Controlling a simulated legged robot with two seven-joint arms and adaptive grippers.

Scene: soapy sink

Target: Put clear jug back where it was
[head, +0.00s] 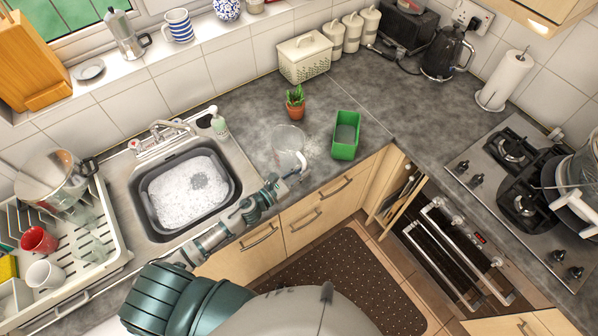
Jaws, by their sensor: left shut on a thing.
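The clear jug (288,142) stands, as far as I can tell, on the grey worktop between the sink and the green tub. It is see-through and looks upright. My left gripper (294,171) reaches in over the worktop's front edge and is shut on the jug at its near side, around its handle. The fingertips are small, and the exact grip is hard to make out. I cannot tell whether the jug's base touches the worktop. My right gripper is not in view.
A green tub (345,136) stands close to the jug's right. A potted plant (295,102) is behind it. A soap bottle (218,123) and the sudsy sink basin (236,196) lie to the left, beyond them a dish rack (115,238). The worktop right of the tub is clear.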

